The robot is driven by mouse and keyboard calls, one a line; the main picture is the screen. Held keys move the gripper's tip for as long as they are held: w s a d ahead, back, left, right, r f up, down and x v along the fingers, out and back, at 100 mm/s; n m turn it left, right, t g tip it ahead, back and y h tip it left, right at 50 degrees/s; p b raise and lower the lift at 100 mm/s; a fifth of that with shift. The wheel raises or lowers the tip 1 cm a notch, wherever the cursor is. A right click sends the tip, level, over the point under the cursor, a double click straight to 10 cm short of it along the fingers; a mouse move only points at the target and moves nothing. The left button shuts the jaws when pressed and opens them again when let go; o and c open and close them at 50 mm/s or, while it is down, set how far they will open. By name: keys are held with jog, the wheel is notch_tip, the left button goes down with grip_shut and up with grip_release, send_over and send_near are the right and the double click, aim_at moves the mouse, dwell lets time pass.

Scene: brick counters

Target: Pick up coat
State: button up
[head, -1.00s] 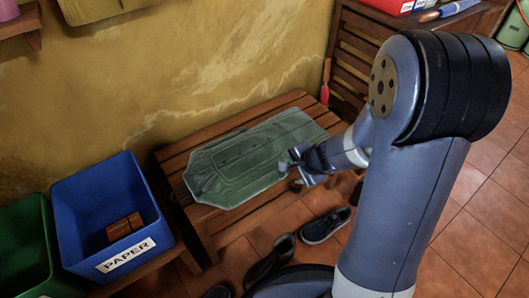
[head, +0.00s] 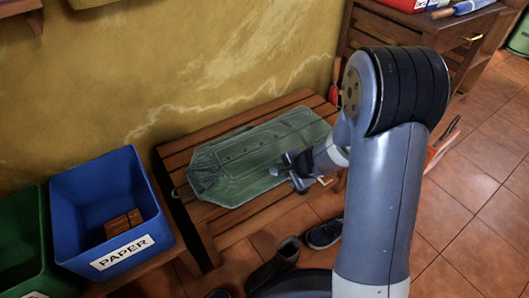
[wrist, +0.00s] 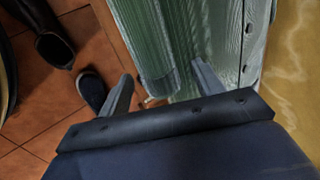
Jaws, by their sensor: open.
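A green coat (head: 245,158) lies flat and folded on a slatted wooden bench (head: 240,229) against the wall. In the wrist view the coat (wrist: 152,35) fills the top middle, with a row of dark buttons along its right side. My gripper (head: 293,170) is at the coat's right front edge in the head view. In the wrist view my gripper (wrist: 163,84) has its two fingers spread, with part of the coat's edge showing between and beyond them. I cannot tell whether a finger touches the cloth.
A blue bin labelled PAPER (head: 104,168) with a brown block (head: 123,223) in it stands left of the bench, beside a green bin (head: 22,230). Dark shoes (head: 325,232) and a boot (head: 275,265) are on the tiled floor in front. A wooden cabinet (head: 400,28) stands behind right.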

jog(key=shift+c, duration=0.3)
grip_shut()
jog(key=shift+r, duration=0.1)
jog(key=shift+r, duration=0.1)
